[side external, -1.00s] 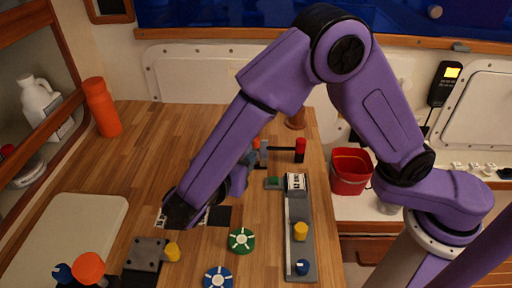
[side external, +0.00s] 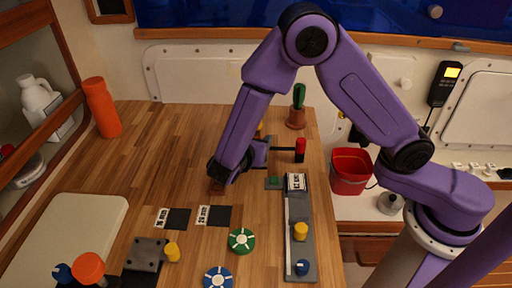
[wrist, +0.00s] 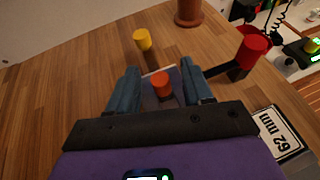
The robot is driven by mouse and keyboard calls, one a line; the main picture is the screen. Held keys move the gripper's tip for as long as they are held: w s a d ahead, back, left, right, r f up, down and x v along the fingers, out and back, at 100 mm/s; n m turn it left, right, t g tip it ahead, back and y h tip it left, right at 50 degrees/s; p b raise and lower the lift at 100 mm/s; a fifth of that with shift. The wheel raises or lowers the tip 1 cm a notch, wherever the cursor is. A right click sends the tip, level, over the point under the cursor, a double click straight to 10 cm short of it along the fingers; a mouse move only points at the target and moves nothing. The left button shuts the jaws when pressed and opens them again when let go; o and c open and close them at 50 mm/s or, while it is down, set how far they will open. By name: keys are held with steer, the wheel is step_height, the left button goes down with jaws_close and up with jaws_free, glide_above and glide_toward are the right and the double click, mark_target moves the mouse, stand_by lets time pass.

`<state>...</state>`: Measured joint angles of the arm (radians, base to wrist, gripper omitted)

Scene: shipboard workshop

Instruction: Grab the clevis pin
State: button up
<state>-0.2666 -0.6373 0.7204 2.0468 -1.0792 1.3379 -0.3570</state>
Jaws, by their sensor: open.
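My gripper (wrist: 161,75) is open, with its two blue-grey fingers on either side of a small upright piece with an orange-red top (wrist: 161,83). The piece shows between the fingers; I cannot tell whether they touch it. No piece is marked as the clevis pin; this one may be it. In the side view my gripper (side external: 262,152) is low over the back right of the bench, left of a red-topped post, and hides the orange-red piece. A yellow-topped piece (wrist: 142,39) stands beyond the fingers and also shows in the side view (side external: 259,131).
The red-topped post (wrist: 251,50) with a dark bar stands close to the right finger. A grey rail fixture (side external: 301,238) with a "62 mm" label (wrist: 277,130) is at right. A brown pot (side external: 296,118) stands behind. The bench's left middle is clear.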

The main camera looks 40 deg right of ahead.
steer(key=shift+x, duration=1.2)
jaws_close()
steer(key=shift+r, duration=0.1)
